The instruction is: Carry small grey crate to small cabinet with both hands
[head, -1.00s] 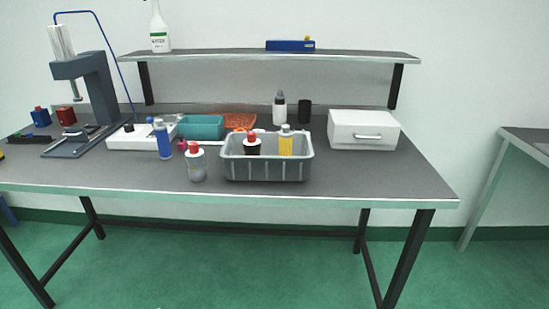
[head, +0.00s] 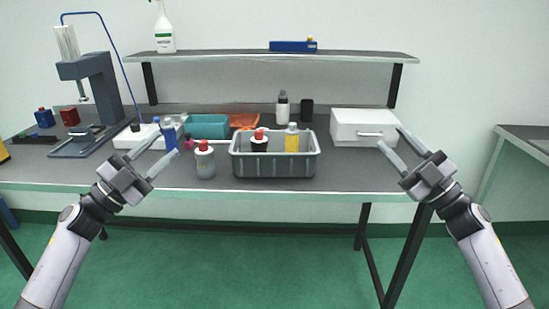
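The small grey crate (head: 274,166) stands upright near the front edge of the workbench. A dark bottle with a red cap (head: 259,141) and a yellow bottle (head: 291,140) stand in it. The small white cabinet (head: 363,128), with one handled drawer front, stands on the bench to the right of the crate. My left gripper (head: 160,160) is open and empty, left of the crate and in front of a blue bottle. My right gripper (head: 390,143) is open and empty, right of the crate, with its fingers in front of the cabinet.
A red-capped bottle (head: 205,161) stands just left of the crate. Behind are a teal bin (head: 207,126), an orange tray (head: 243,121), a white bottle (head: 282,107) and a black cylinder (head: 306,110). A press (head: 97,90) stands at the left. A shelf (head: 230,57) spans the back. Bench between crate and cabinet is clear.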

